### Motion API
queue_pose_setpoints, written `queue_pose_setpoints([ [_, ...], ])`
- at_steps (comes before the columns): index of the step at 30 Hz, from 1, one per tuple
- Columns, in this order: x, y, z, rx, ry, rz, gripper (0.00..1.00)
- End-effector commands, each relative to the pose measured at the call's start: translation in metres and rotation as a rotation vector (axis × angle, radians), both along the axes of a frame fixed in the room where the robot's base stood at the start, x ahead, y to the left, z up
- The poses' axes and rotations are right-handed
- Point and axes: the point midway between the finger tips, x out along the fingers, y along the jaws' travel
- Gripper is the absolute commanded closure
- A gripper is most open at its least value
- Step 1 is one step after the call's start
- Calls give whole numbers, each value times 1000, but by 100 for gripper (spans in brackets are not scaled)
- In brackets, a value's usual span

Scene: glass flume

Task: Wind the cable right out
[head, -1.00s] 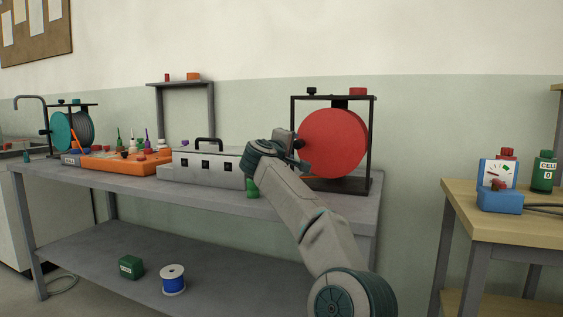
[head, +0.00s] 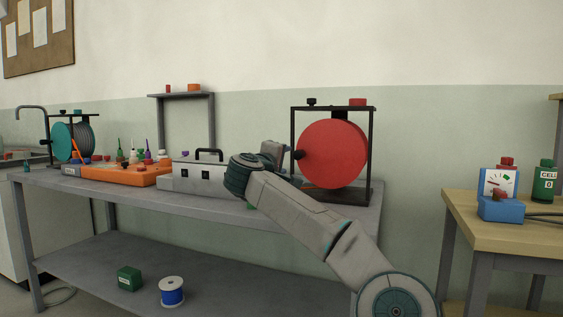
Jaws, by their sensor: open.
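A red reel (head: 336,155) stands upright in a black frame (head: 371,150) at the right end of the grey bench. A small black knob (head: 300,154) shows at the reel's left side. A second reel, teal (head: 65,143) with a dark winding, stands in a black frame at the bench's far left. I cannot tell which reel bears the task's cable. My gripper (head: 285,153) is open, left of the red reel and close to the knob in the picture. Its fingers are small and partly hidden by my wrist; contact cannot be told.
A grey metal box (head: 198,177) with a black handle and an orange tray (head: 125,174) with several small bottles stand on the bench (head: 130,195). A green box (head: 130,279) and blue spool (head: 172,291) lie on the lower shelf. A wooden table (head: 500,218) stands right.

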Motion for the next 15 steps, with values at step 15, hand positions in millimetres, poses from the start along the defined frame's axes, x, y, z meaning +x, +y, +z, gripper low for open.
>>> queue_pose_setpoints([
  [15, -7, 2, 2, 3, -4, 0, 51],
])
